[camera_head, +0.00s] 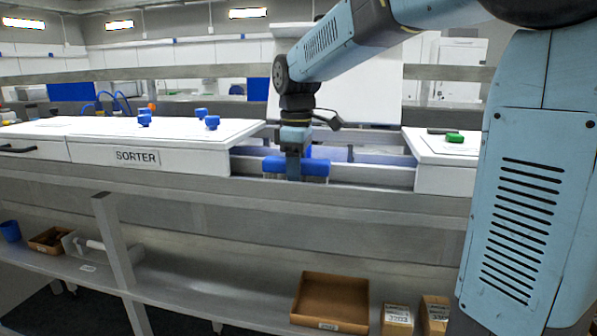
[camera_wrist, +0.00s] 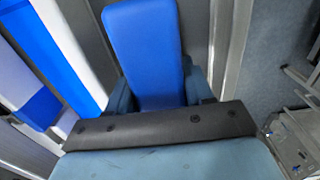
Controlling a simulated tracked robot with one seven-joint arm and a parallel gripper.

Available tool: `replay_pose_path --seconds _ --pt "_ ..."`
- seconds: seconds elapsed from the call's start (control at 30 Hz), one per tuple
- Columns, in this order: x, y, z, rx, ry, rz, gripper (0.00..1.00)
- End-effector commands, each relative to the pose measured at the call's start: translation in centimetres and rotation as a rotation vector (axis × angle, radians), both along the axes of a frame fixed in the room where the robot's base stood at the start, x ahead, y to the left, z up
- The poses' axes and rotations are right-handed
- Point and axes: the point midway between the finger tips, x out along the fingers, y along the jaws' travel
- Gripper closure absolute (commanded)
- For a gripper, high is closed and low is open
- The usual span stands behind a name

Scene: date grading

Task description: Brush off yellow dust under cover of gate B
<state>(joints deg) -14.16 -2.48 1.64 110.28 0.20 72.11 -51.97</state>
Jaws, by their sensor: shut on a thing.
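My gripper (camera_head: 293,157) is shut on a blue brush (camera_head: 318,168) and holds it in the open gap of the sorter line, near the front rail. Pale bristles show under its blue body. In the wrist view my gripper (camera_wrist: 158,95) has a finger on each side of the blue brush (camera_wrist: 143,45). A white panel (camera_head: 345,85) stands upright behind the gap and looks like a raised cover; I cannot read a gate letter on it. No yellow dust shows in either view. The rail hides the gap's floor in the head view.
The white sorter cover (camera_head: 90,130) with several blue knobs (camera_head: 212,122) lies left of the gap. Another white cover (camera_head: 430,148) with a green item (camera_head: 454,138) lies right. A cardboard tray (camera_head: 330,300) and small boxes (camera_head: 397,318) sit on the lower shelf.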

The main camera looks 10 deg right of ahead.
Motion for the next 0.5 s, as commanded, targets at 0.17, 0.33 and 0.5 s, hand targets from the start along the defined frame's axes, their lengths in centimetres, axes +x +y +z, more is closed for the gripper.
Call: replay_pose_path --seconds 0.17,0.33,0.5 --pt "0.00 0.01 -0.23 0.000 0.000 0.000 0.82" --pt "-0.01 0.01 -0.44 0.000 0.000 0.000 0.82" --pt "-0.01 0.02 -0.65 0.000 0.001 0.000 0.82"
